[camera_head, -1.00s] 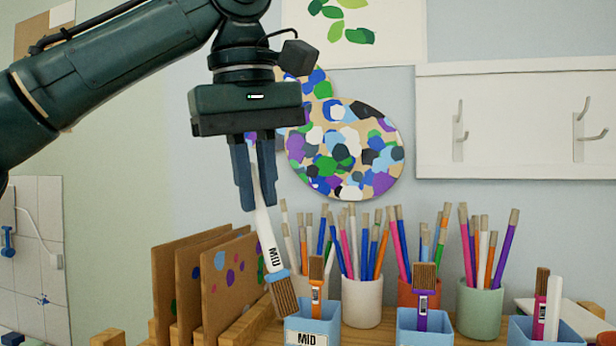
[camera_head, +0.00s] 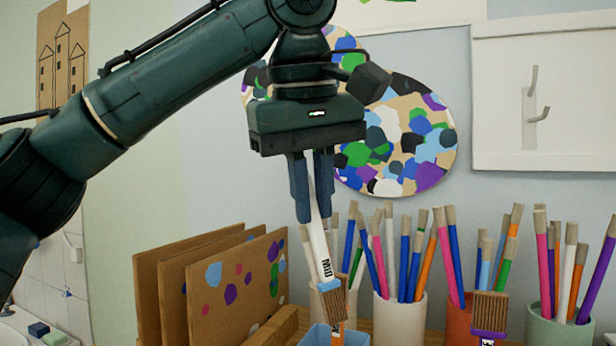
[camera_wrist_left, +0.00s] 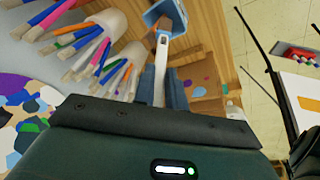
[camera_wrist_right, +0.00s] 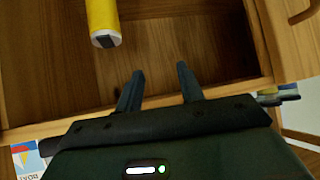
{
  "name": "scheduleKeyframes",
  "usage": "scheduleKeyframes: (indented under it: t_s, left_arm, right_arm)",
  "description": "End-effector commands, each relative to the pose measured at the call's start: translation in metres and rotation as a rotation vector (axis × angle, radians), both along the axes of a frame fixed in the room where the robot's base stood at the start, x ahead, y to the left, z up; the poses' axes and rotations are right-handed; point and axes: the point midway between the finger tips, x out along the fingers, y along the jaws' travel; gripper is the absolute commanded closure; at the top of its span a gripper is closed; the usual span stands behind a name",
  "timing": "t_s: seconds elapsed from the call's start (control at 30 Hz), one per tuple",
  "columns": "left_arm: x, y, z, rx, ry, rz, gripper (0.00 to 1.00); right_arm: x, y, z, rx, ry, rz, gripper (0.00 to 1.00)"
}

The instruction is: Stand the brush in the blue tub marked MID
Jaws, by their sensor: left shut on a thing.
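The brush has a white handle marked MID (camera_head: 319,245), a blue collar and brown bristles, and hangs bristles down, slightly tilted. My left gripper (camera_head: 315,216) is shut on its handle. In the left wrist view the brush (camera_wrist_left: 161,75) runs from the fingers toward a blue tub (camera_wrist_left: 152,16). In the head view the blue tub (camera_head: 312,337) shows only its upper part at the bottom edge; its label is out of frame. The bristles overlap an orange-handled brush there; I cannot tell whether they are inside the tub. My right gripper (camera_wrist_right: 160,70) is open and empty.
Several pots of brushes, including a white pot (camera_head: 400,318) and a green pot (camera_head: 555,330), stand to the right. Brown boards (camera_head: 235,285) stand in a rack at left.

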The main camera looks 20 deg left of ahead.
Motion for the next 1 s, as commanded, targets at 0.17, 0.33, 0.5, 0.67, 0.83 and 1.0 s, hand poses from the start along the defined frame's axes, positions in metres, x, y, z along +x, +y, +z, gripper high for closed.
scheduleKeyframes:
  t_s: [0.17,0.33,0.5,0.67,0.83,1.0]
  left_arm:
    - [0.000,-0.005,-0.015,0.001,0.003,-0.003,1.00]
    - [0.000,-0.010,-0.027,0.001,0.001,-0.002,1.00]
    - [0.000,-0.008,-0.043,-0.001,-0.001,0.000,1.00]
    - [0.000,-0.004,-0.055,-0.001,-0.001,0.001,1.00]
    - [0.000,-0.001,-0.068,0.000,0.000,0.000,1.00]
    - [0.000,0.002,-0.081,-0.001,-0.001,0.000,1.00]
  right_arm:
    - [0.000,0.000,0.000,0.000,0.000,0.000,0.62]
    - [0.000,0.000,0.000,0.000,0.000,0.000,0.62]
    - [0.002,0.001,-0.009,0.004,-0.004,-0.002,0.62]
    - [0.006,0.002,-0.007,0.016,-0.024,-0.008,0.62]
    - [0.009,0.005,-0.008,0.028,-0.039,-0.012,0.62]
    - [0.008,0.008,-0.012,0.035,-0.046,-0.005,0.62]
